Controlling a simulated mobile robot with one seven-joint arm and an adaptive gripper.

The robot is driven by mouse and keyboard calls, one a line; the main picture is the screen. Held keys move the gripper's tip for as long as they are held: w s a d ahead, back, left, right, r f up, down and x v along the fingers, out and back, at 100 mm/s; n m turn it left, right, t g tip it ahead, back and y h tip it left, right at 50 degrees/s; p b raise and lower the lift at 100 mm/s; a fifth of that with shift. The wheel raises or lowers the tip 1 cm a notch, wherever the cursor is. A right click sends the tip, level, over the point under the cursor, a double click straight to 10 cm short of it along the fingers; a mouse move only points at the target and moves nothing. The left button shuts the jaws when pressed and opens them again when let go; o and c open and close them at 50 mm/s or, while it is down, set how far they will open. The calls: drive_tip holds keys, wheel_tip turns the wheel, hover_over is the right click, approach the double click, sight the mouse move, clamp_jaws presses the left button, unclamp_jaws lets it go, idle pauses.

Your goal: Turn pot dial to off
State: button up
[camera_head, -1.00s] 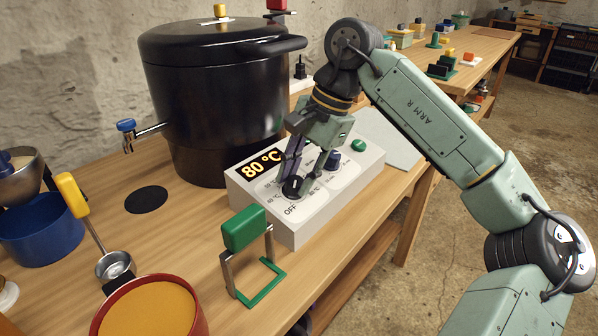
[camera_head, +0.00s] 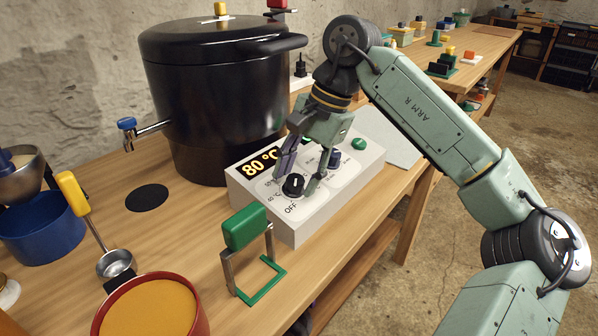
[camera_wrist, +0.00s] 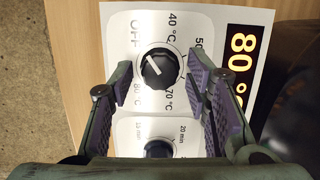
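The pot dial (camera_head: 293,185) is a black round knob with a white line, on the white control box (camera_head: 310,215). In the wrist view the dial (camera_wrist: 157,68) sits between the fingers, ringed by temperature labels and OFF. Its white line is slanted; I cannot tell which end is the pointer. The box's display (camera_head: 261,163) reads 80 °C. My gripper (camera_head: 293,182) is open above the dial, one finger on each side, with gaps between them and the knob in the wrist view (camera_wrist: 157,62).
A second, dark-blue timer knob (camera_head: 334,159) and a green button (camera_head: 358,143) sit on the same box. The large black pot (camera_head: 215,95) stands behind it. A green-handled stand (camera_head: 244,229) is close in front. A red bowl (camera_head: 152,310) is at the front left.

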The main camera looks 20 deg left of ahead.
drive_tip(key=shift+o, duration=0.2)
drive_tip(key=v, duration=1.2)
